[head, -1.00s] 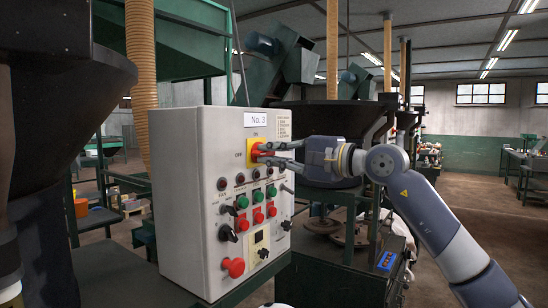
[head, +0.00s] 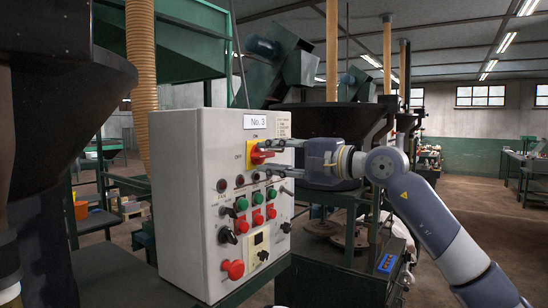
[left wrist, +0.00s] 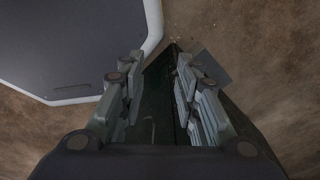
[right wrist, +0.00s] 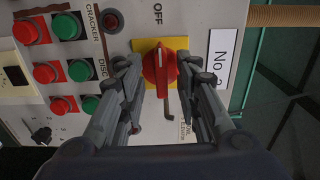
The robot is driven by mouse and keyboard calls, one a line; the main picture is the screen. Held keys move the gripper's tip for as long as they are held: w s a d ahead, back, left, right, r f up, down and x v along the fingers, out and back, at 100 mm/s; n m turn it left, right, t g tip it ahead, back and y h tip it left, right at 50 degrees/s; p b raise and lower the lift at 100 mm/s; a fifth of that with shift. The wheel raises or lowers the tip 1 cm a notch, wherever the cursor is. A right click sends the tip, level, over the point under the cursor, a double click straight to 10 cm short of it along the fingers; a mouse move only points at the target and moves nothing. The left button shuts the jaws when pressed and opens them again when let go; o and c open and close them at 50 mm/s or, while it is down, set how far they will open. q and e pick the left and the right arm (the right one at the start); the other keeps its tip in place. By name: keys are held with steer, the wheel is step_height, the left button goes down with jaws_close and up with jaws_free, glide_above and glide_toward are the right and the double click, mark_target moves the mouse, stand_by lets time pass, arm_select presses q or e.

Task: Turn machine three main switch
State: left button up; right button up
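The grey control cabinet marked No. 3 (head: 185,200) stands at centre left in the head view. Its main switch is a red rotary handle (head: 260,155) on a yellow plate (head: 251,152), ON marked above and OFF to the left. The right wrist view shows the handle (right wrist: 159,68) lying along the OFF direction. My right gripper (head: 266,158) is open in front of the panel, one finger above the handle and one below; I see gaps to both fingers (right wrist: 155,95). My left gripper (left wrist: 157,65) is open and empty over a dark green surface.
Below the switch are lamps, green buttons (head: 257,197), red buttons (head: 258,216), black selectors (head: 227,235) and a red emergency knob (head: 233,269). A black hopper (head: 325,120) stands behind my right gripper. Open floor (head: 475,210) lies to the right.

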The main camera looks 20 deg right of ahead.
steer(key=shift+d, duration=0.1)
steer(key=v, duration=1.2)
steer(key=shift+w+f, duration=0.1)
